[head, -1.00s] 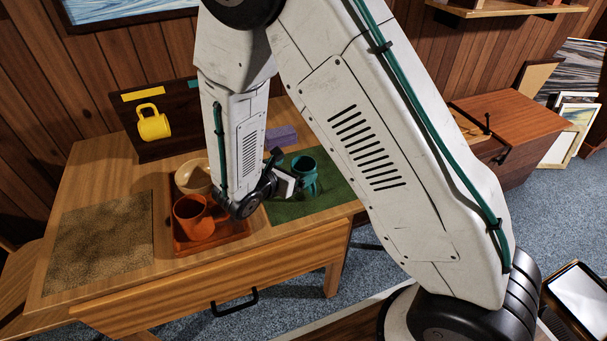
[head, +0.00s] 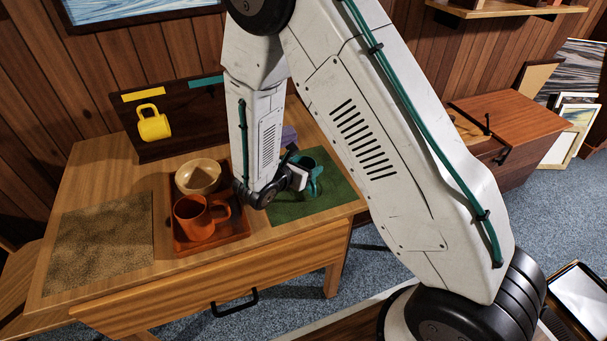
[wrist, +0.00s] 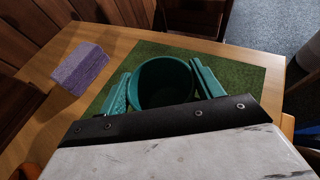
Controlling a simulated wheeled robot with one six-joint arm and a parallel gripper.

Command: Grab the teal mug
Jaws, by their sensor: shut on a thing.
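The teal mug (head: 312,166) is at the green mat on the right part of the wooden desk, partly hidden by my gripper in the head view. In the wrist view the mug (wrist: 163,84) is seen from above with its round open mouth. My gripper (wrist: 161,86) has one teal finger on each side of the mug and is shut on it. In the head view my gripper (head: 306,180) reaches the mug from the left. I cannot tell whether the mug's base touches the mat.
An orange mug (head: 197,221) and a wooden bowl (head: 198,177) stand on a red-brown tray (head: 206,246) left of my gripper. A yellow mug (head: 154,127) hangs on a dark rack (head: 185,128). A purple block (wrist: 82,68) lies behind the green mat (wrist: 238,78). A speckled mat (head: 98,245) is bare.

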